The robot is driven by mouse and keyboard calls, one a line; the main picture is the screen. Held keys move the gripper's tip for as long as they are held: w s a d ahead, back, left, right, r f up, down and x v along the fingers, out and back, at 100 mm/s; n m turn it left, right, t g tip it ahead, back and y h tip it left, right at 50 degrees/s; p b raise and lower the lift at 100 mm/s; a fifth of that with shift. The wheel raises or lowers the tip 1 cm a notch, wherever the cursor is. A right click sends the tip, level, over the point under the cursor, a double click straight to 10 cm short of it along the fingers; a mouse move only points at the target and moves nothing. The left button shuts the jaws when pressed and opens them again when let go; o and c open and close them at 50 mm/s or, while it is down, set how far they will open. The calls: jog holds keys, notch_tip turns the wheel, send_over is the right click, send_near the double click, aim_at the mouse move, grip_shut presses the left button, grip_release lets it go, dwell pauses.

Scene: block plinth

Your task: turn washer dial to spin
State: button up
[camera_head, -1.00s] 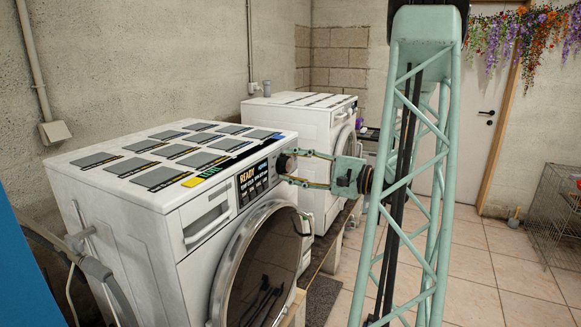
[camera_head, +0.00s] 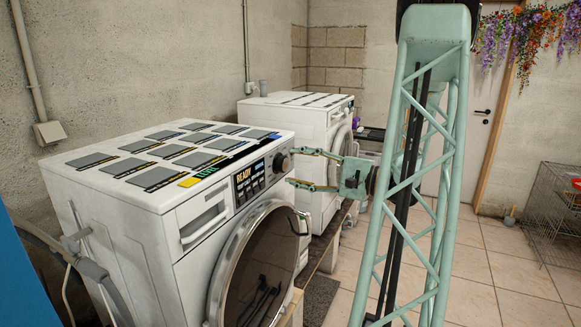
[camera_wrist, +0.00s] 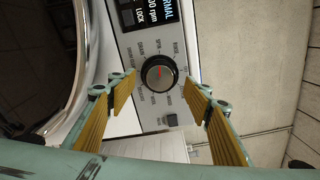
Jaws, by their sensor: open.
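Nothing is held.
The washer's round glass door (camera_head: 262,262) is just below the panel, with a protruding handle. A second white machine (camera_head: 315,130) stands behind. A wire cage (camera_head: 556,200) is at the right. The tiled floor between is largely clear.

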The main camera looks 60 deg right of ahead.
jog(key=s+d, duration=0.1)
jog(key=s, duration=0.7)
jog(key=shift+s, duration=0.25)
jog(key=shift+a, duration=0.15)
dwell(0.6)
